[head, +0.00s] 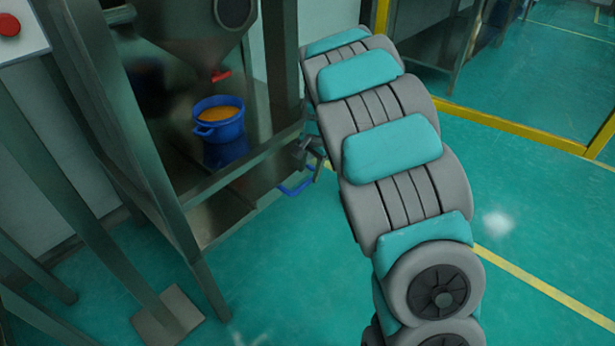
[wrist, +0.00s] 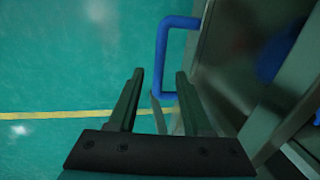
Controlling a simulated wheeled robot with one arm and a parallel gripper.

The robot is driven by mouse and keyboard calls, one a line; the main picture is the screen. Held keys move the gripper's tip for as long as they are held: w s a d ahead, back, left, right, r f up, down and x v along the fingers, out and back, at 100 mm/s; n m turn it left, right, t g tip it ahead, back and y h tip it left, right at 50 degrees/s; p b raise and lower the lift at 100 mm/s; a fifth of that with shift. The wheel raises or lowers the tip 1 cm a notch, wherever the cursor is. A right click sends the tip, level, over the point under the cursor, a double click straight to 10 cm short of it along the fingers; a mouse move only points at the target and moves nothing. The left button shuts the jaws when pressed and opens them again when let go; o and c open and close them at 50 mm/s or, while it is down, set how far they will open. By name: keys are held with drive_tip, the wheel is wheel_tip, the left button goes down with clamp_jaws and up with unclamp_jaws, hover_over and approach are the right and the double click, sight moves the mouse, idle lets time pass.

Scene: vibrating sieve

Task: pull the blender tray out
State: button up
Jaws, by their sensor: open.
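The blender tray (head: 262,128) is a shiny metal surface inside the steel frame. A blue U-shaped handle (head: 297,187) sticks out at its right side, low by the frame. In the wrist view the same blue handle (wrist: 162,50) stands out from the metal edge (wrist: 226,75). My gripper (head: 311,158) is beside the handle in the head view, partly hidden by my arm. In the wrist view my gripper (wrist: 160,76) is open, and the lower part of the handle shows between its fingertips. I cannot tell whether they touch it.
A blue pot (head: 218,128) with orange contents stands on the metal surface under a steel hopper (head: 190,30) with a red outlet. Steel legs (head: 205,290) stand at the left. The green floor (head: 540,210) on the right is clear, with yellow lines and a yellow barrier (head: 510,128).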

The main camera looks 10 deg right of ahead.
sight(307, 182)
drive_tip(key=f, duration=0.3)
drive_tip(key=shift+w+a+f, duration=0.2)
drive_tip(key=shift+w+f, duration=0.05)
clamp_jaws()
idle(1.2)
